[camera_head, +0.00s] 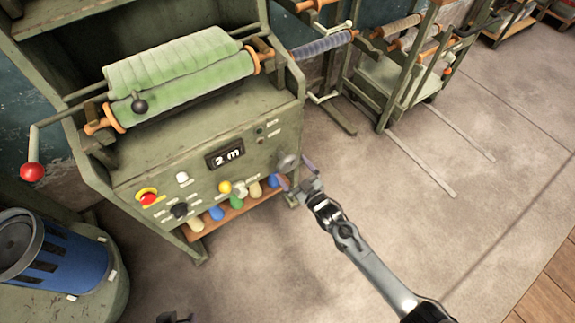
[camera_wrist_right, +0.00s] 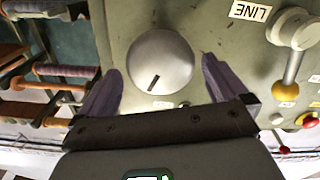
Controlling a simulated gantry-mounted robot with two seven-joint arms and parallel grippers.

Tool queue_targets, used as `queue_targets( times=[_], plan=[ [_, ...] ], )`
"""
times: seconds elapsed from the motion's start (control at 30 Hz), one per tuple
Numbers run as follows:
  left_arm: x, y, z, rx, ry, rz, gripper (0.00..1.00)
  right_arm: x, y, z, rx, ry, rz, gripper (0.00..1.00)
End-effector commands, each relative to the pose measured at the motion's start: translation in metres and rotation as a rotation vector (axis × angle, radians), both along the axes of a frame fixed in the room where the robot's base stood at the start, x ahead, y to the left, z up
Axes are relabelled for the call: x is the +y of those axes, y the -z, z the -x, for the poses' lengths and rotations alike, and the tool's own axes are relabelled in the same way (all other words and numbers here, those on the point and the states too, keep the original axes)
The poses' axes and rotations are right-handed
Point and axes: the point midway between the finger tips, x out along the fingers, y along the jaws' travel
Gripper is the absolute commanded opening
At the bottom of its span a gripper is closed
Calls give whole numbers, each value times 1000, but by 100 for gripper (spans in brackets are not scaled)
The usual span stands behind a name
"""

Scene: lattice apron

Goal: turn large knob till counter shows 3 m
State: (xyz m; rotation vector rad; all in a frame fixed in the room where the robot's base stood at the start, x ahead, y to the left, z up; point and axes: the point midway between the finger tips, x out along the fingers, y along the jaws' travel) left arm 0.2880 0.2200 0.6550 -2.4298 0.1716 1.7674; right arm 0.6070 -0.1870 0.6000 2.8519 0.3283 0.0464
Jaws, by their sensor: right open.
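The large knob (camera_head: 288,163) is a round grey dial at the right end of the green machine's front panel. In the right wrist view, the knob (camera_wrist_right: 165,55) has a short dark mark low on its face, slightly tilted. My right gripper (camera_head: 296,172) is open at the knob. Its two purple-grey fingers stand on either side of the knob in the wrist view, with gaps visible. The counter (camera_head: 226,157) on the panel reads "2 m". A dark part at the bottom edge may be my left gripper (camera_head: 175,317); its jaws cannot be made out.
The panel also carries a yellow-ringed red button (camera_head: 148,198), a black knob (camera_head: 180,210) and a yellow-tipped lever (camera_head: 225,187). A roll of green cloth (camera_head: 175,60) lies above. A red-balled crank (camera_head: 32,172) and blue bin (camera_head: 65,262) stand left. The floor at right is open.

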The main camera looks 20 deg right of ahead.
Motion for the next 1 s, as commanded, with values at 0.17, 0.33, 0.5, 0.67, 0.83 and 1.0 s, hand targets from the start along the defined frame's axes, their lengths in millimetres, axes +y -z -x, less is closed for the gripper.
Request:
queue_targets(
  times=[0.17,0.33,0.5,0.67,0.83,1.0],
  plan=[
    [-1,13,0,1,-4,5,43,6,2,-24,-2,-1,0,100],
    [-3,17,0,1,-8,12,43,9,1,-35,0,0,0,100],
    [-3,17,0,1,-9,12,43,10,0,-38,1,-1,0,100],
    [-3,17,0,1,-8,12,43,10,0,-38,1,-1,0,100],
    [-2,17,0,0,-5,7,43,10,0,-38,0,-1,0,80],
    [0,17,0,0,-1,1,43,10,0,-38,0,-1,-1,58]
  ],
)
